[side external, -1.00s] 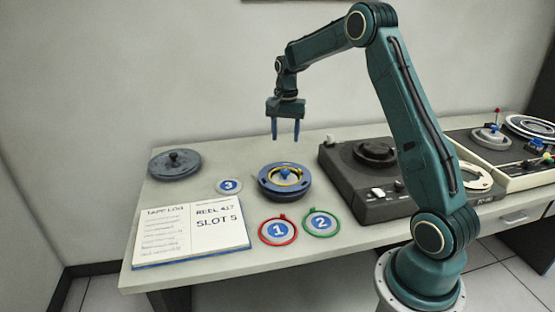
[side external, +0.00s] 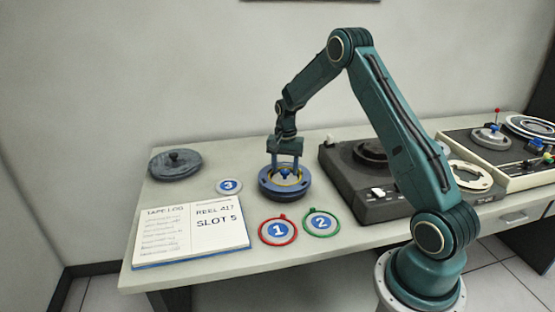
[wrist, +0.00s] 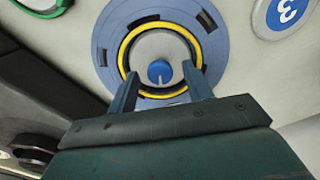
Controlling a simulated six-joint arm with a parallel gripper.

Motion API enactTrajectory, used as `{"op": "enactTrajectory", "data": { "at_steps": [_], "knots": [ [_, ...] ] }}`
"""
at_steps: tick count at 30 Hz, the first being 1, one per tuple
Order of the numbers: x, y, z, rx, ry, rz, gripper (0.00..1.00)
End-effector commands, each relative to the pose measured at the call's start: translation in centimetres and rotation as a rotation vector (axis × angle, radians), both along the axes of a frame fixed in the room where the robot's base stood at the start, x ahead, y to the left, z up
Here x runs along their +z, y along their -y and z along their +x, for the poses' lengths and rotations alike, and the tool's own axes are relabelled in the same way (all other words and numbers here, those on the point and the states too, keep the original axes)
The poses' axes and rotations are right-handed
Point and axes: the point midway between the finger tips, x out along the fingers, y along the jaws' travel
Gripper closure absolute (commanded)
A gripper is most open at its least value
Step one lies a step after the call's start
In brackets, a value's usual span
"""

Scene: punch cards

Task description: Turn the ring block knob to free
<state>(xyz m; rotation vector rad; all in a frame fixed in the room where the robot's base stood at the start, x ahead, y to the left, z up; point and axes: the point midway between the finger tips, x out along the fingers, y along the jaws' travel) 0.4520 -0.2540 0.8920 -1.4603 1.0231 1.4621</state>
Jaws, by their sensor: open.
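The ring block (side external: 284,195) is a round blue-grey block on the table, with a yellow ring (wrist: 124,52) around a grey centre. Its blue knob (wrist: 160,72) stands in the middle, with a pale mark on its lower side in the wrist view. My gripper (side external: 285,172) is over the block, pointing down, with its two blue fingers apart. In the wrist view, my gripper (wrist: 164,78) has its fingers on either side of the knob, apart from it in the picture. I cannot tell how far the fingertips are above the block.
A grey reel (side external: 175,163) lies at the back left, near the disc marked 3 (side external: 229,186). The open log book (side external: 192,233) lies in front. Red ring 1 (side external: 278,231) and green ring 2 (side external: 320,223) lie before the block. A dark tape deck (side external: 370,205) stands to the right.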

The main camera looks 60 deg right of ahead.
Motion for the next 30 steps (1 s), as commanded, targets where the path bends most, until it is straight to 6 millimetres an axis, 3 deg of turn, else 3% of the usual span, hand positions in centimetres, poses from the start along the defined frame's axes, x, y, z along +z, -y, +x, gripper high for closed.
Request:
{"op": "enactTrajectory", "data": {
  "at_steps": [10,15,17,30],
  "knots": [
    [-0.22,0.01,0.00,0.000,0.000,-0.001,0.52],
    [-0.21,0.01,0.01,0.000,0.000,-0.001,0.85],
    [-0.20,0.01,0.00,0.000,0.000,-0.001,0.94],
    [-0.17,0.02,0.02,0.061,0.000,-0.001,0.94]
  ]
}}
